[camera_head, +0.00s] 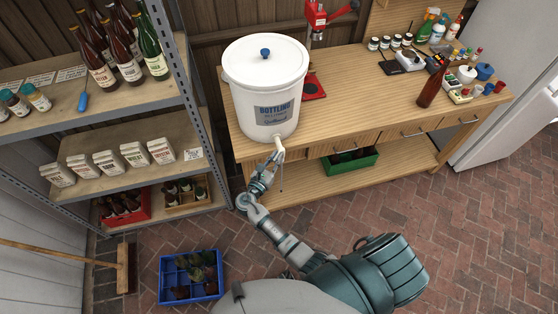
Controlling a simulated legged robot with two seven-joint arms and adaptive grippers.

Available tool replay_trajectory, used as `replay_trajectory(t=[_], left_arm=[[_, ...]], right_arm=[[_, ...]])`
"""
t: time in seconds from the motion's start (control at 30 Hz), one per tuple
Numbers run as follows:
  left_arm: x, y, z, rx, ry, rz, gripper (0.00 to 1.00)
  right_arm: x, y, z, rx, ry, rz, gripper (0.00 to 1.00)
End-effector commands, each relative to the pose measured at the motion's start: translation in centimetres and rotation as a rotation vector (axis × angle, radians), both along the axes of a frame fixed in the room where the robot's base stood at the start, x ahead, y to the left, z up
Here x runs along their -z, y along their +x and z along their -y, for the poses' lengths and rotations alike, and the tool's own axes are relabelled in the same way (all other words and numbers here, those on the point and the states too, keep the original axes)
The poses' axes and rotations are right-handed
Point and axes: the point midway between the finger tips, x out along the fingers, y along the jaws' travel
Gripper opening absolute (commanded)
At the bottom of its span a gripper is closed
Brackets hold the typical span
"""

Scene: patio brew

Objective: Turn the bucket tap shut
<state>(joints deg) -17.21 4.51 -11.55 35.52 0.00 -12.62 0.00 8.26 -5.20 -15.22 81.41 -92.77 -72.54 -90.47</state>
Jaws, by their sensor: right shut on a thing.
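The white bottling bucket (265,88) stands upright on the left end of the wooden bench, with its lid on and a blue knob on top. Its pale tap (277,141) sticks out low at the front, over the bench edge. My right gripper (279,155) is at the tap, shut on it. The fingers cover part of the tap, and I cannot tell which way its lever points. A thin tube seems to hang down beside the gripper. My left gripper is not in view.
A blue crate (190,277) with bottles sits on the brick floor. A metal shelf (187,90) stands left of the bench. A brown bottle (431,88) stands on the bench (345,105) at right. Floor at right is clear.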

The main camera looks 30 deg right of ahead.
Motion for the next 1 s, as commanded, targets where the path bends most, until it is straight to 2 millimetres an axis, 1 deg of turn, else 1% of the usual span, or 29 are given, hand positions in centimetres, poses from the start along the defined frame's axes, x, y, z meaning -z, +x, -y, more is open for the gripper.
replay_trajectory(t=[0.03,0.07,0.3,0.53,0.57,0.6,0.7,0.9,1.0], left_arm=[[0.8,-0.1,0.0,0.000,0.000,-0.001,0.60],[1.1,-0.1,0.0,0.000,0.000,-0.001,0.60],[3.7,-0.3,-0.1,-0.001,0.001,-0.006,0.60],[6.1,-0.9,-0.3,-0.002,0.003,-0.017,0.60],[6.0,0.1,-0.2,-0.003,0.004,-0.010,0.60],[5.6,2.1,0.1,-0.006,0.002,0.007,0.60],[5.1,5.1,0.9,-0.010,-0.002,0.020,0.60],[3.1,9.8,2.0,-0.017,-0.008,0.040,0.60],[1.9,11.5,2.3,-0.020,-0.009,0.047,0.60]], right_arm=[[0.7,0.3,-0.3,0.043,0.008,-0.005,0.00],[0.8,0.4,-0.3,0.071,0.007,-0.007,0.00],[0.9,1.3,-0.6,0.295,0.007,-0.006,0.00],[0.9,1.9,-0.7,0.459,0.006,-0.008,0.00],[0.9,2.0,-0.7,0.478,0.006,-0.008,0.00],[0.9,2.1,-0.7,0.502,0.006,-0.008,0.00],[0.9,2.3,-0.6,0.562,0.006,-0.008,0.00],[0.9,2.8,-0.6,0.669,0.005,-0.010,0.00],[0.9,2.9,-0.5,0.712,0.005,-0.010,0.00]])
